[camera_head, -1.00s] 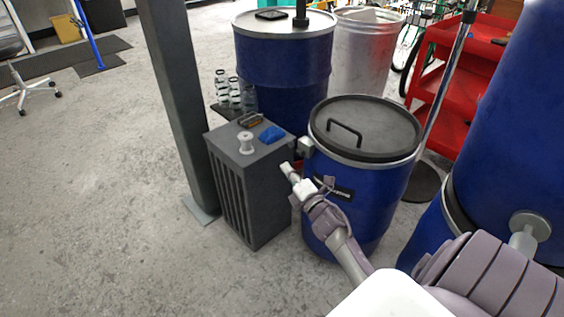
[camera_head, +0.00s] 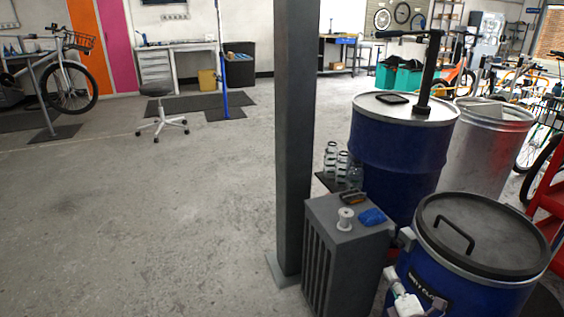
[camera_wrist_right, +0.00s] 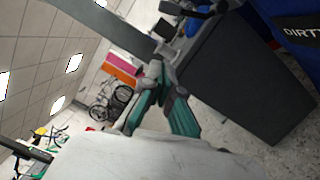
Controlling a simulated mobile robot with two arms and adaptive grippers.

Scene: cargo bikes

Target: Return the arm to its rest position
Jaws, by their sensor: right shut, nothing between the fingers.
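My right gripper (camera_head: 390,273) shows at the lower right of the head view, between the dark grey cabinet and the small blue drum. Only its pale tip and wrist show there; the rest of the arm is below the frame. In the right wrist view its teal fingers (camera_wrist_right: 156,72) meet at the tips, with nothing between them. The gripper is shut and empty. My left gripper is in neither current view.
The dark grey cabinet (camera_head: 340,262) bears a white spool (camera_head: 345,219) and a blue item (camera_head: 372,217). The small blue drum (camera_head: 470,290) has a black lid. A large blue drum (camera_head: 400,155) stands behind. A grey post (camera_head: 294,140) rises beside the cabinet. Open floor lies left.

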